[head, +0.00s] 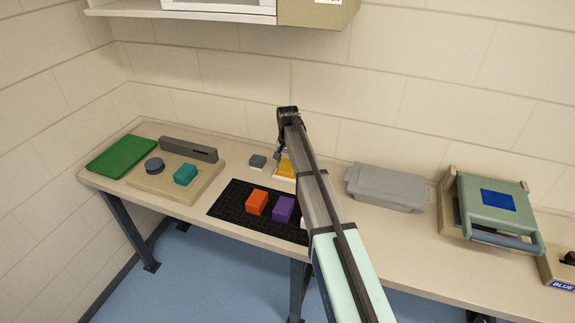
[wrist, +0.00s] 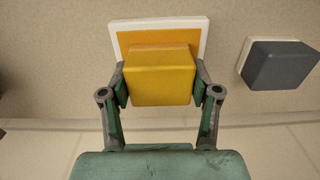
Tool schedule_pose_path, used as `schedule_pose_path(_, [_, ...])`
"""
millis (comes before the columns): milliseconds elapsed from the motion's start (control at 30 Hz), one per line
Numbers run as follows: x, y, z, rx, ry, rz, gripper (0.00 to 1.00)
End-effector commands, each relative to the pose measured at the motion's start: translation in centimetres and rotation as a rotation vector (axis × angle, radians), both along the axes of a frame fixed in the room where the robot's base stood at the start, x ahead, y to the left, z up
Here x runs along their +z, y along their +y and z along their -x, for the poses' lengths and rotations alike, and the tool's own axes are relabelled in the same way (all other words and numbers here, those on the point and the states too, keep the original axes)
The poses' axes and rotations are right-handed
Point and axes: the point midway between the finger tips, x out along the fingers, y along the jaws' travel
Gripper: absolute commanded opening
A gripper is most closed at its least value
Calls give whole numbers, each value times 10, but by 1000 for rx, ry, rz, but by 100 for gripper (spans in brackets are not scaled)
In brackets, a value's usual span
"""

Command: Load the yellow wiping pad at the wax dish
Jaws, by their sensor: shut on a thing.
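My gripper (wrist: 160,85) is shut on the yellow wiping pad (wrist: 158,80), one finger on each side of it. The pad is right over the wax dish (wrist: 203,36), a white square tray with an orange-yellow inside. I cannot tell whether the pad touches the wax. In the head view the yellow pad (head: 286,165) shows just left of my arm, with the white rim of the wax dish (head: 283,179) below it. My arm hides my fingers and part of the dish there.
A dark grey block on a white base (wrist: 280,64) stands beside the dish. An orange block (head: 257,201) and a purple block (head: 284,208) sit on a black mat (head: 228,205) in front. A teal block (head: 185,174) is on a beige board, left. A grey lidded case (head: 388,188) stands right.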

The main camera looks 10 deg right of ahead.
Motion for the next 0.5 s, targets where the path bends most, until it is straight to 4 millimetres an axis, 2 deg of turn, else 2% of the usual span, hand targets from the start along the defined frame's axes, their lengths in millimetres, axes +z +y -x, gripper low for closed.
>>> schedule_pose_path(300, [-1,0,1,0,2,0,34])
schedule_pose_path(500, [8,0,1,0,2,0,34])
